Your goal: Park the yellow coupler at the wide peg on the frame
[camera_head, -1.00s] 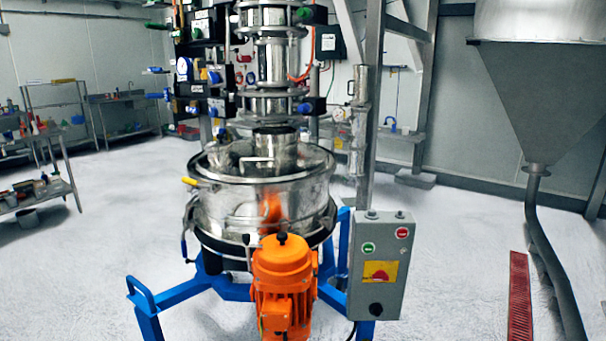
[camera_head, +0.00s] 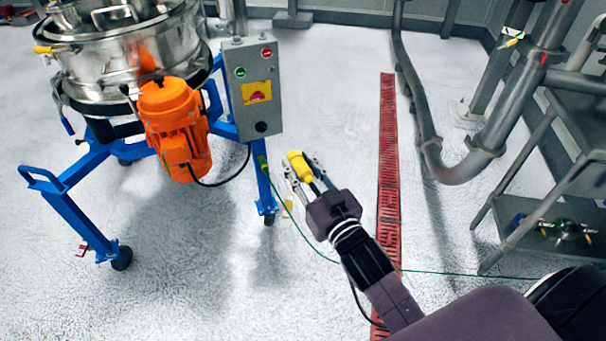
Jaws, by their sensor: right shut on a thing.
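The yellow coupler (camera_head: 299,165) is held between the fingers of my right gripper (camera_head: 303,176), which is shut on it. It is just right of the blue frame's (camera_head: 263,185) front right leg, apart from it in the picture. A small green piece (camera_head: 262,162) shows on that leg, with a thin green line trailing from it. I cannot make out a wide peg clearly on the frame. My left gripper is out of view.
A grey control box (camera_head: 252,90) and orange motor (camera_head: 174,125) are on the machine at left. A red floor grate (camera_head: 388,150) and grey pipe (camera_head: 428,130) lie right. A metal rack (camera_head: 530,215) stands far right. A green line (camera_head: 430,272) crosses the floor.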

